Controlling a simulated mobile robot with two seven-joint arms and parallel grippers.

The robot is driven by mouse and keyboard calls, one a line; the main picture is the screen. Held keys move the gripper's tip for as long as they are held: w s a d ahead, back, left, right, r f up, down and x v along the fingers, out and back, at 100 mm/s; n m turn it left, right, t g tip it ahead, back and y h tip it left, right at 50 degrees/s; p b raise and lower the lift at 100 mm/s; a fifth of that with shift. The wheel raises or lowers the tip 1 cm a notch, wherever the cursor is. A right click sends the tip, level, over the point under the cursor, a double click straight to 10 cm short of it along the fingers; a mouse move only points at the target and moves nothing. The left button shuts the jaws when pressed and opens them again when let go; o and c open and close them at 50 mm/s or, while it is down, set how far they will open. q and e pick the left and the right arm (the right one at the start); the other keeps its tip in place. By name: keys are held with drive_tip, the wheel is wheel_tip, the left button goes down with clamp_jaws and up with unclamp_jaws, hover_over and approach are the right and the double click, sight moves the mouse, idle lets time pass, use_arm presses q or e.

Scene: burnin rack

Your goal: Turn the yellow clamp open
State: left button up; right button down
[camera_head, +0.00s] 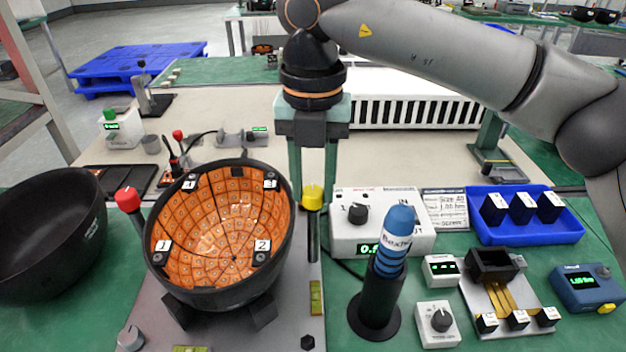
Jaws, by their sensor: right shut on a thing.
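The yellow clamp (313,197) has a yellow knob on a dark upright post, just right of the bowl fixture. My right gripper (313,182) reaches down from above, its two green-grey fingers shut on the yellow knob. The fingertips partly hide the knob's upper sides. How far the clamp is turned cannot be told. The black bowl (286,225) is lined with orange tiles bearing numbered tags and sits on a grey plate (290,325). A red-topped clamp (128,199) stands at the bowl's left side. My left gripper is not in view.
A second black bowl (45,235) lies at far left. A blue-handled tool stands in a black holder (377,310). A white control box (405,240) with a dial is behind it. A blue tray (565,228) with black blocks is at right.

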sight(313, 191)
drive_tip(key=c, duration=0.5)
unclamp_jaws()
drive_tip(key=shift+c, duration=0.2)
drive_tip(key=shift+r, duration=0.1)
wheel_tip(313, 191, up, 12)
drive_tip(key=p, duration=0.2)
drive_tip(key=shift+r+p, duration=0.2)
drive_tip(key=shift+p, duration=0.2)
